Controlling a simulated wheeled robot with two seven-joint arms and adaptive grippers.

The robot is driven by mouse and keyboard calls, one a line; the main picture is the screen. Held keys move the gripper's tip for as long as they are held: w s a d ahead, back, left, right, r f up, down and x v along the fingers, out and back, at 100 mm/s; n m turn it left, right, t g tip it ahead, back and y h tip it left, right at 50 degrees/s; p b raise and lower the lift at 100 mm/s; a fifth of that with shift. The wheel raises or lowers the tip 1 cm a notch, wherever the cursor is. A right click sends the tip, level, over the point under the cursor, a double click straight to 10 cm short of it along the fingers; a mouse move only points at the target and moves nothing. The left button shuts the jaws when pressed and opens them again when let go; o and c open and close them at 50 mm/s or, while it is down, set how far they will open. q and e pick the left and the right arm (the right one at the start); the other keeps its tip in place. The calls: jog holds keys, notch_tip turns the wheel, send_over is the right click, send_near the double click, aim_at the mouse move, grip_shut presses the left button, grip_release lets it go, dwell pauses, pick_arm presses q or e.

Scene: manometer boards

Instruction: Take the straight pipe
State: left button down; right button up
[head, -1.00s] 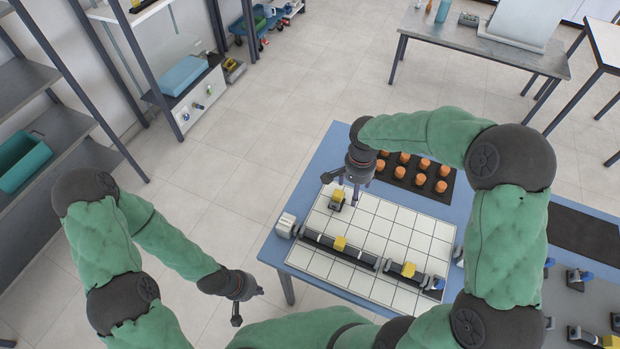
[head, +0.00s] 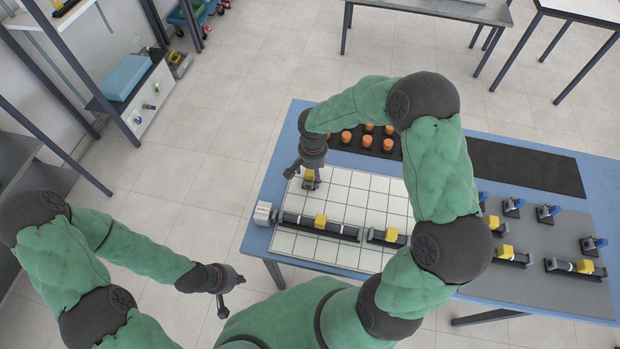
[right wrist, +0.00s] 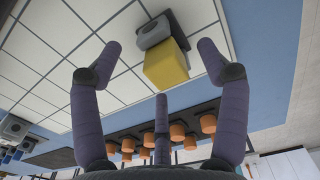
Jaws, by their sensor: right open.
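A short dark piece with a yellow block (head: 309,180) sits near the far left corner of the white gridded board (head: 342,190). My right gripper (head: 304,174) is open and points down over it. In the right wrist view the yellow block (right wrist: 165,65) lies between the spread fingers of the right gripper (right wrist: 160,65), with no clear contact. Longer black pipe pieces with yellow blocks, one at the left (head: 340,232) and one further right (head: 388,237), lie along the board's near part. I cannot tell which is the straight pipe. My left gripper (head: 230,295) is open and empty, off the table.
A light grey block (head: 263,213) stands at the board's left edge. Orange caps (head: 366,141) stand in a black tray behind the board. A grey mat (head: 550,235) at the right holds several pieces with blue or yellow parts. My right arm hides the table's middle.

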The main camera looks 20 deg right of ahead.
aim_at(313, 177)
notch_tip(313, 177, down, 4)
jog(key=shift+r, duration=0.25)
jog(key=c, duration=1.5)
jog(key=shift+o, duration=0.2)
jog(key=shift+r, duration=0.1)
